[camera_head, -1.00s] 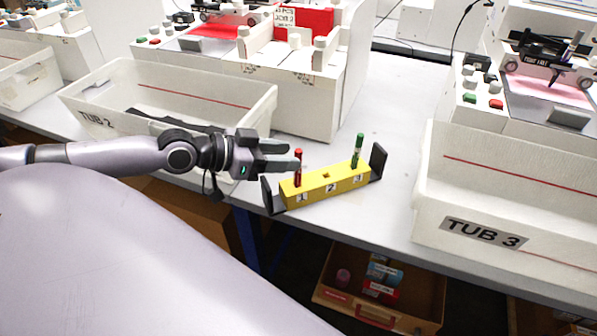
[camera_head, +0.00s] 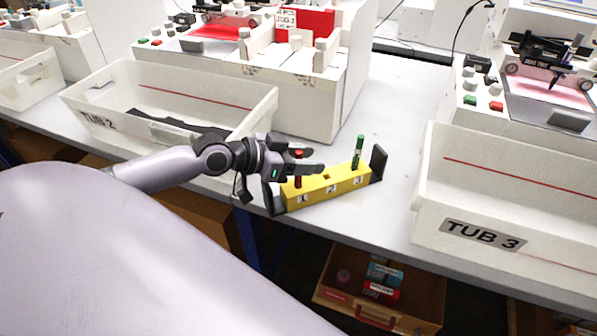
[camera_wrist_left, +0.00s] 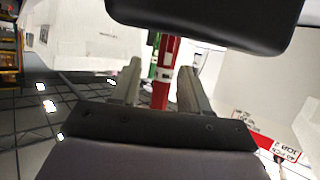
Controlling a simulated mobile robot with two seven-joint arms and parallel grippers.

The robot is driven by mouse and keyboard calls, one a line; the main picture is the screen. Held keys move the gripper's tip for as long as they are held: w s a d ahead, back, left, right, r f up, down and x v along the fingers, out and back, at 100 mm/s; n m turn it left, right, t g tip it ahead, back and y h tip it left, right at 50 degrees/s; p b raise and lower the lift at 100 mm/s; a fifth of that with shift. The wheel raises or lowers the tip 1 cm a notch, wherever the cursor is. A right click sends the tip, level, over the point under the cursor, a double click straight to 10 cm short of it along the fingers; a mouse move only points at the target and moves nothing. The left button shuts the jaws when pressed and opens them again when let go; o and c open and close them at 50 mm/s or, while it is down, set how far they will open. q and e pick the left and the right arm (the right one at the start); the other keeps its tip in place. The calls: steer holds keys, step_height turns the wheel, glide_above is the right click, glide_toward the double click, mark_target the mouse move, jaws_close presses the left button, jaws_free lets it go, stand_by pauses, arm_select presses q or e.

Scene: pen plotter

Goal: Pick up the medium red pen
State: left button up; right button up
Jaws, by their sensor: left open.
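The red pen (camera_head: 298,154) stands upright in slot 1 of the yellow block (camera_head: 316,189). My left gripper (camera_head: 315,171) is open, and its fingers are at the pen, above the block. In the left wrist view the red pen (camera_wrist_left: 162,80) stands between the two fingers, with a gap seen on each side. The pen's middle is partly hidden by a finger in the head view. A green pen (camera_head: 359,150) stands in slot 3, and it also shows behind the red pen in the wrist view (camera_wrist_left: 153,65). Slot 2 is empty. My right gripper is not in view.
Black end plates (camera_head: 378,163) flank the block near the table's front edge. Tub 2 (camera_head: 250,119) is behind and left of it, and tub 3 (camera_head: 440,205) is to the right. A white plotter (camera_head: 345,95) stands behind. Bare table lies between block and tub 3.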

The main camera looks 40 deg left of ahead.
arm_select(q)
jaws_close()
